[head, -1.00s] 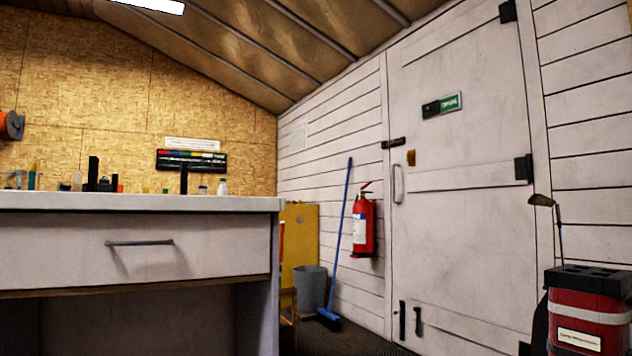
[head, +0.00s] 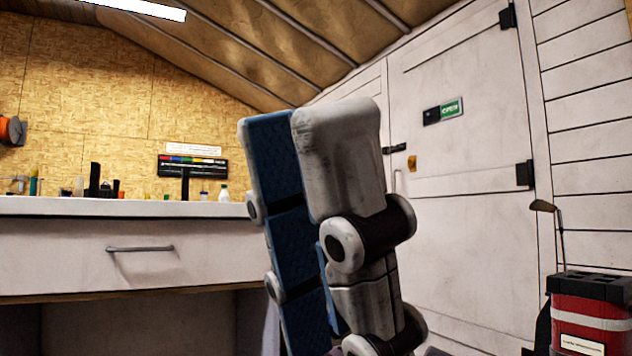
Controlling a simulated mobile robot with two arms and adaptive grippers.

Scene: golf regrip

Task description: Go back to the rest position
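My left gripper (head: 295,125) stands upright in the middle of the head view, close to the camera. Its grey-white jointed fingers point up, and a blue pad shows on the farther finger. My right gripper is not in view. A golf club (head: 543,206) stands in a red and black bag (head: 590,310) at the lower right, clear of the gripper.
A white workbench (head: 60,250) with a drawer is at the left, with small bottles and tools on its top. A white door (head: 455,240) with a green sign (head: 451,109) is behind. An orange reel (head: 12,130) hangs at the far left.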

